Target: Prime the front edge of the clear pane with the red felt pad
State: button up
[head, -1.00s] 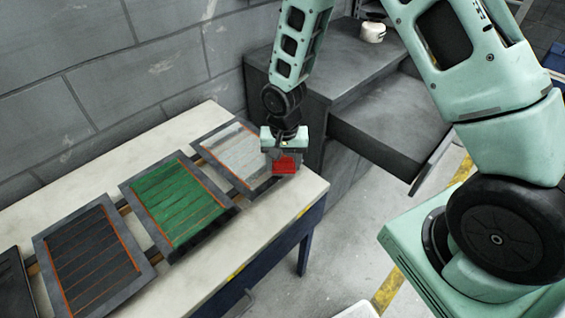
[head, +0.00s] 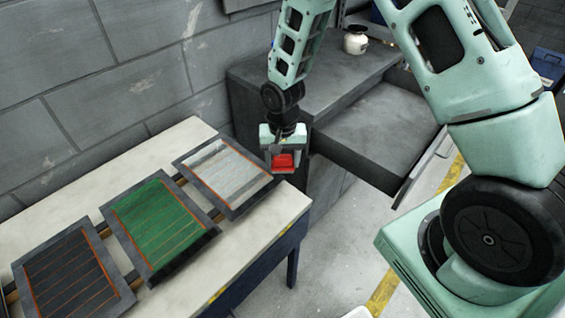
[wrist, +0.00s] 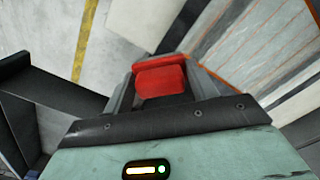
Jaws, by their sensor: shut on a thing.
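My gripper (head: 283,164) is shut on the red felt pad (head: 283,160), which also shows between the fingers in the wrist view (wrist: 160,78). The clear pane (head: 224,172) lies in a grey frame on the white bench, the rightmost of the panes, with orange lines along its edges. In the head view the gripper is at the right end of this pane, near its right corner. The pad appears raised above the bench; I cannot tell its exact height. The wrist view shows part of the pane (wrist: 245,50) to the right of the pad.
A green pane (head: 160,225) and a dark pane (head: 70,275) lie left of the clear one on the white bench (head: 265,225). A dark cabinet with an open drawer (head: 375,135) stands behind to the right. A white jar (head: 355,42) is on top.

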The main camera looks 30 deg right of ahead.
jog(key=shift+d+r+p, duration=0.1)
jog(key=shift+r+p, duration=1.75)
jog(key=shift+r, duration=0.85)
jog(key=shift+w, duration=0.1)
